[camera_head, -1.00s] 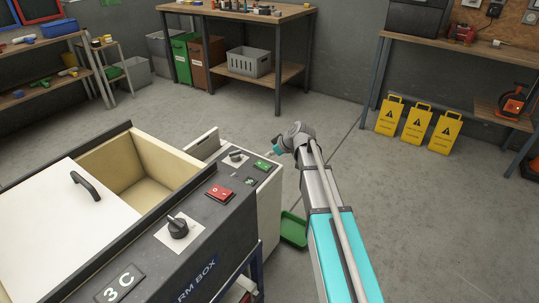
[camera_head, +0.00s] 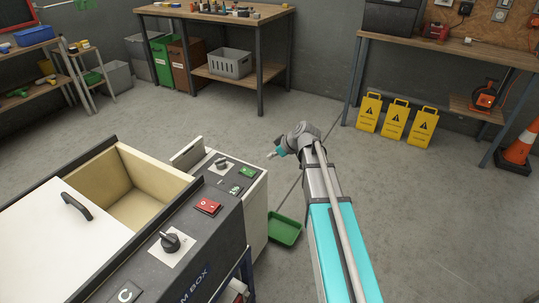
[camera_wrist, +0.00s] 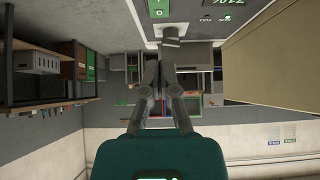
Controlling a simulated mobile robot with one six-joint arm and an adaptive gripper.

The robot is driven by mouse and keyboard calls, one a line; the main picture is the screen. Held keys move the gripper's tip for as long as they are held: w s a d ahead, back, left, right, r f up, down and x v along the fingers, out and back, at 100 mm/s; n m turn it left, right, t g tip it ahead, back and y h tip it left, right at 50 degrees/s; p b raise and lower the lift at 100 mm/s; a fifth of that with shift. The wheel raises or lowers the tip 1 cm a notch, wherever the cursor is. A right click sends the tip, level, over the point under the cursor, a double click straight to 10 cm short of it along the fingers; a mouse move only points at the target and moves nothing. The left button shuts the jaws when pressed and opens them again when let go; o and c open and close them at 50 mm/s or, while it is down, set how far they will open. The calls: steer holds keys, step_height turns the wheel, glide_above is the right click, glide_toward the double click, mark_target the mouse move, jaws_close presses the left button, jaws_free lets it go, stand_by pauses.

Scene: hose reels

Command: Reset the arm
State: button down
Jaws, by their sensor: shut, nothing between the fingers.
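My arm reaches forward in the head view, and my gripper (camera_head: 272,155) is at its far end, pointing left. It appears just beyond the right edge of the box's control panel (camera_head: 193,221), over grey floor in the picture. I cannot tell its height or exact distance from the panel. In the wrist view, the gripper's two grey fingers (camera_wrist: 163,63) are together with nothing between them. The dark teal gripper body fills the bottom middle of that view.
The box with a white lid (camera_head: 68,232) stands at the left; its panel has a black knob (camera_head: 170,241) and red switch (camera_head: 208,206). A green tray (camera_head: 285,229) lies on the floor. Yellow signs (camera_head: 396,121) and an orange cone (camera_head: 519,148) stand right. Middle floor is clear.

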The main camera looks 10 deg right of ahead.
steer(key=shift+s, duration=0.1)
stand_by(0.4)
steer(key=s+a+f+m+g+h, duration=0.1)
steer(key=s+f+m+g+h, duration=0.15)
steer(key=s, duration=0.55)
steer(key=s+f+m+g+h, duration=0.1)
steer(key=s+m+h, duration=0.1)
steer(key=s+m, duration=0.35)
steer(key=s+a+f+m+g+h, duration=0.1)
steer(key=s+m+g+h, duration=0.1)
steer(key=s, duration=0.7)
step_height(320, 180, up, 23)
steer(key=p, duration=2.3)
